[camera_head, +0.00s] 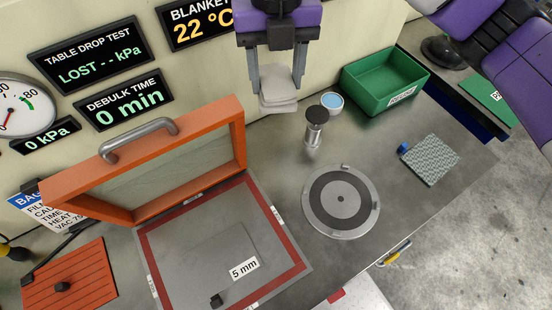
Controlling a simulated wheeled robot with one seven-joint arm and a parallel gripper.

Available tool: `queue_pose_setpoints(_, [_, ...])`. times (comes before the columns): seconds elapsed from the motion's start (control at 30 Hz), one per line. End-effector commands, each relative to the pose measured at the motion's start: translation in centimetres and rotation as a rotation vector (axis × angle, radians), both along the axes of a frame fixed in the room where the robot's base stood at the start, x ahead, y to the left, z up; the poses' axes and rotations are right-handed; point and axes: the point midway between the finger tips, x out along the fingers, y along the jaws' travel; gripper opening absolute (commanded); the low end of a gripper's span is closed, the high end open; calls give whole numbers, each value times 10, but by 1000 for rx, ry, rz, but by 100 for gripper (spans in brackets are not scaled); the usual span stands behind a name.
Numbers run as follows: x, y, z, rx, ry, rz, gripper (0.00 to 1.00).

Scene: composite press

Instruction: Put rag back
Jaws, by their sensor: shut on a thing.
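My gripper (277,80) hangs at the top middle of the head view, pointing down. It is shut on a folded white rag (279,97), which it holds between its two fingers above the back of the bench. The rag appears clear of the bench, left of a green bin (428,86). The bin has a small white label on its front, and its inside looks empty from here. A small round container with a blue top (332,102) stands between the rag and the bin.
A dark-topped metal post (315,125) stands close below the rag. A round plate (340,202) and a grey patterned square (430,160) lie on the bench (275,160). An orange frame lid (238,150) stands open at left. Display panels (90,53) line the back wall.

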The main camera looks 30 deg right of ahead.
Motion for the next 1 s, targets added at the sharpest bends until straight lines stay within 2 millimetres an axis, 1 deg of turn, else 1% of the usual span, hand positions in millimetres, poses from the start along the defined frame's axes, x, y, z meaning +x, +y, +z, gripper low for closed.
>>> queue_pose_setpoints(0.03, [-1,1,-12,4,5,-1,7])
queue_pose_setpoints(0.1, [-1,1,-29,5,7,-1,7])
queue_pose_setpoints(0.7, [-2,2,-177,5,5,-6,7])
queue_pose_setpoints(0.8, [-1,1,-198,5,3,-7,7])
queue_pose_setpoints(0.9, [-1,1,-214,2,3,-6,7])
queue_pose_setpoints(1.0, [-1,0,-221,0,2,-5,7])
